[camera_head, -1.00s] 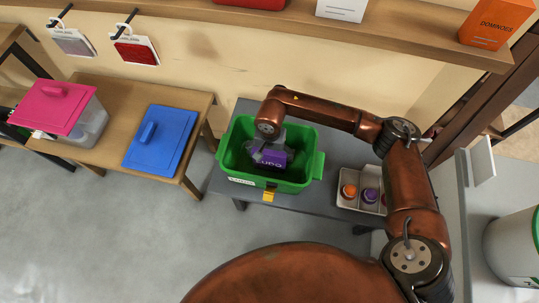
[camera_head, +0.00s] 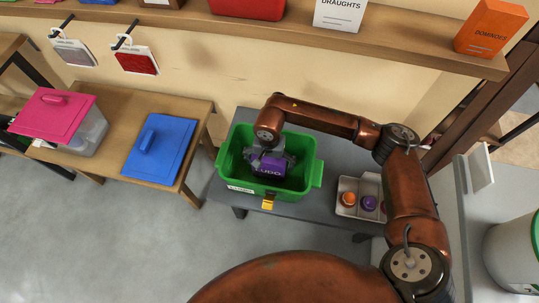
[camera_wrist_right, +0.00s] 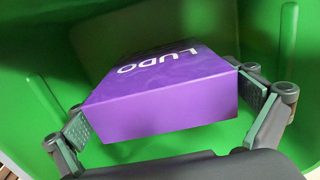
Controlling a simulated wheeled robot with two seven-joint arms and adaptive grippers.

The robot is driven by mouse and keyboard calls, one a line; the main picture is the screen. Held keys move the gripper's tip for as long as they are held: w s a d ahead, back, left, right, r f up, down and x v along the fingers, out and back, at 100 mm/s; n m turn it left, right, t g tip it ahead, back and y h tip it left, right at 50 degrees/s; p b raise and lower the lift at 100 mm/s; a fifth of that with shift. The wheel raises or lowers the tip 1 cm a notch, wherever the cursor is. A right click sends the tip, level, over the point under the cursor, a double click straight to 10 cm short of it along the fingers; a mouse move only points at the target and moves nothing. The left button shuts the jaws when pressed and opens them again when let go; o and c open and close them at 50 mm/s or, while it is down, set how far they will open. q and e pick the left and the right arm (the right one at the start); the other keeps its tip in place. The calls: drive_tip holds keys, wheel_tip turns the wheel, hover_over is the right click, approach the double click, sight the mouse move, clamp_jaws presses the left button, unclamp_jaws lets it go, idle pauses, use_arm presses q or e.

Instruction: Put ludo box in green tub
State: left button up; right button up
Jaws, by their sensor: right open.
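My right gripper (camera_head: 268,160) reaches down into the tub from above and is open. In the wrist view the right gripper (camera_wrist_right: 165,115) has a finger pad near each end of the box; I cannot tell whether either pad touches it. The box's underside is hidden. My left gripper is not in view.
The tub stands on a grey bench (camera_head: 330,150) beside a small tray (camera_head: 346,210) with coloured round pieces. A wooden bench at left holds a blue lid (camera_head: 160,148) and a pink-lidded bin (camera_head: 55,113). A shelf (camera_head: 380,50) with boxes runs above.

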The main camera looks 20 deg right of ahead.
wheel_tip(320, 180, up, 10)
drive_tip(key=p, duration=0.3)
drive_tip(key=shift+r, duration=0.25)
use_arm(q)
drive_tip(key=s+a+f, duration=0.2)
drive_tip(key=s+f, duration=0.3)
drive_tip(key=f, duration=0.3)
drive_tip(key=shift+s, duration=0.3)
use_arm(e)
drive_tip(key=shift+r, duration=0.5)
